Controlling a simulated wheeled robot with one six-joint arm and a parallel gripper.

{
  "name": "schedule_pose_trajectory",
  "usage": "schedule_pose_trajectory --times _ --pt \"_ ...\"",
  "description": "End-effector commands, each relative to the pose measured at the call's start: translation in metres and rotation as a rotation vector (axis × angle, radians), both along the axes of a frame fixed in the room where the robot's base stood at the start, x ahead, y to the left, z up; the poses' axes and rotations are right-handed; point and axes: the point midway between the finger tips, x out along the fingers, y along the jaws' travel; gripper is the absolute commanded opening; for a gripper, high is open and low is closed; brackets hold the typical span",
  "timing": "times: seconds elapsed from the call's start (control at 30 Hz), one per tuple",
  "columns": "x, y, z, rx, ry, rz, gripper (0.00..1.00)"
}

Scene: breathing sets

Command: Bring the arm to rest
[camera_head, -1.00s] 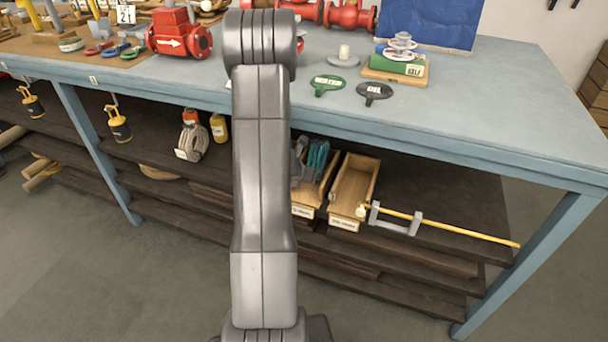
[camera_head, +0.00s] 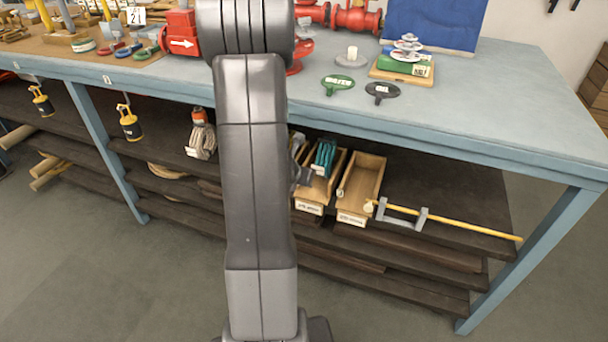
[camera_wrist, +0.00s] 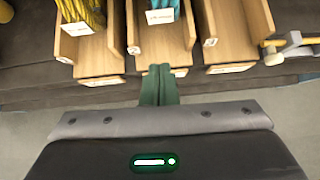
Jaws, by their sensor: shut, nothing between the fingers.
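My arm (camera_head: 255,190) stands upright in the middle of the head view, its elbow (camera_head: 245,25) in front of the blue workbench. My gripper's fingers (camera_wrist: 159,88) show in the wrist view as a narrow dark green pair, closed together with nothing between them. They point toward the front of the wooden bins on the shelf, apart from them as far as I can tell.
On the shelf below are wooden bins (camera_head: 362,185) and a yellow rod (camera_head: 460,226) on grey brackets. Grey floor (camera_head: 400,315) in front is clear.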

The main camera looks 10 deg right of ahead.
Motion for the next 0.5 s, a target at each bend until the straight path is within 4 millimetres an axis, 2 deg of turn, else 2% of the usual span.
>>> schedule_pose_trajectory --times 0.5 --pt "-0.0014 0.0011 0.0008 -0.001 0.0 0.001 0.0"
